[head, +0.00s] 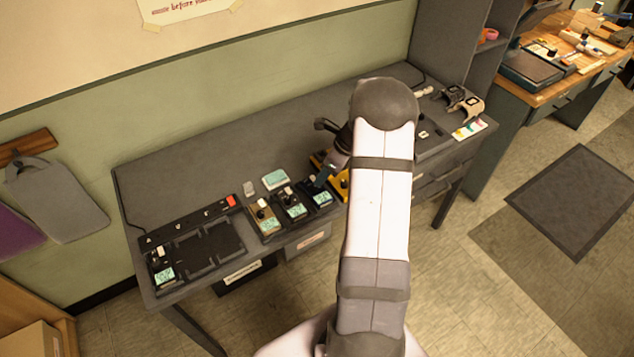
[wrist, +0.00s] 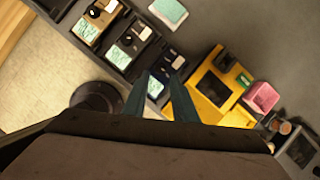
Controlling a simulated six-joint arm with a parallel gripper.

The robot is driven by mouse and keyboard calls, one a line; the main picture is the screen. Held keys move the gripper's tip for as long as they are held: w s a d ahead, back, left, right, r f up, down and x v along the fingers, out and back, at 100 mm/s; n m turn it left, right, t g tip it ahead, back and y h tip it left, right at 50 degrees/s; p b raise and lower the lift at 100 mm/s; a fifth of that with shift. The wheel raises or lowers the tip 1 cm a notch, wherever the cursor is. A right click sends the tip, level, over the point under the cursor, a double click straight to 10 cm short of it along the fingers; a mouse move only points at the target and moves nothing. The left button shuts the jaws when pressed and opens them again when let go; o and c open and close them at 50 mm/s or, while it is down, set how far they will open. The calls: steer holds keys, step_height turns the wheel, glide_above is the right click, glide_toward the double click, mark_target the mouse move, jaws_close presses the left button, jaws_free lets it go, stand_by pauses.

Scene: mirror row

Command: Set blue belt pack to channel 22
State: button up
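The blue belt pack (head: 322,198) stands at the right end of a row of three packs on the grey bench in the head view. It has a pale lit screen whose digits are too small to read. In the wrist view the blue belt pack (wrist: 157,86) shows between and beyond my fingertips, its lower part hidden by my gripper. My gripper (wrist: 160,76) is open, its two teal fingers apart and nothing visibly held. I cannot tell whether the fingers touch the pack. In the head view my arm hides part of this area.
A black pack (head: 292,205) and a tan pack (head: 267,222) stand left of the blue one. A yellow-framed device (wrist: 222,88) sits close on its right, with a pink block (wrist: 262,97) beyond. A mint-coloured box (head: 275,179) lies behind the packs. The bench's back left is clear.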

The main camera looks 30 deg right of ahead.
mark_target(314, 187)
steer(key=shift+p+x, duration=0.75)
steer(key=shift+x, duration=2.15)
jaws_close()
